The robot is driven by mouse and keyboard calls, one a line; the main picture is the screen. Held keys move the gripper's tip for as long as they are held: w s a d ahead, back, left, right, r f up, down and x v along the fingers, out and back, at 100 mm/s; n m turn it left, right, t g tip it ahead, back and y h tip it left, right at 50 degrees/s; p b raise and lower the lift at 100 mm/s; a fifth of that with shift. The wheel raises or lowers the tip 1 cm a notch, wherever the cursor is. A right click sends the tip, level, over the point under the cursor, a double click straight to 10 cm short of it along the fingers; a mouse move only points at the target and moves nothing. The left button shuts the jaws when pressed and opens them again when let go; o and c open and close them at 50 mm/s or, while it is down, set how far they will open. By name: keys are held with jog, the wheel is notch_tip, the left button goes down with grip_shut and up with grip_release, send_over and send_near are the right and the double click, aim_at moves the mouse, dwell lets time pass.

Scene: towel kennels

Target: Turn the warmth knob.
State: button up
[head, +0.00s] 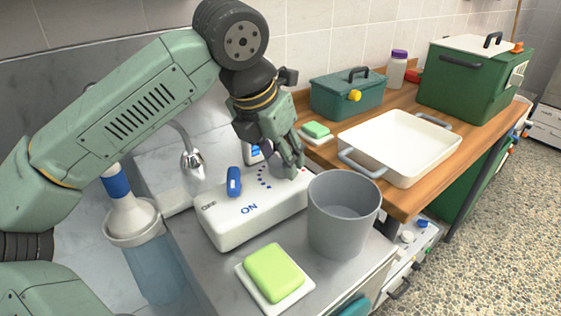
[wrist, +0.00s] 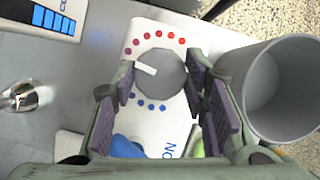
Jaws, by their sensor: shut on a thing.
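The warmth knob is a round grey knob (wrist: 160,76) with a white pointer mark, on top of a white control box (head: 225,228). In the wrist view, red dots arc along one side of it and blue dots along the other. The pointer faces left, toward the gap between the red and blue dots. My gripper (head: 288,163) reaches down over the box, its purple-padded fingers on either side of the knob in the wrist view (wrist: 162,82), shut on it. In the head view my fingers partly hide the knob.
A blue switch (head: 233,181) stands up from the box beside the "ON" label. A grey bucket (head: 340,220) stands close on the right. A green sponge (head: 273,272) lies in front, a tap (head: 193,163) is behind left, and a white tray (head: 400,143) is on the wooden counter.

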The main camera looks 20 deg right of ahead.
jog(key=shift+m+g, duration=0.4)
jog(key=shift+m, duration=0.6)
jog(key=shift+h, duration=0.3)
jog(key=o, duration=1.1)
jog(key=shift+o, duration=0.2)
jog(key=v, duration=1.2)
jog(key=shift+d, duration=0.1)
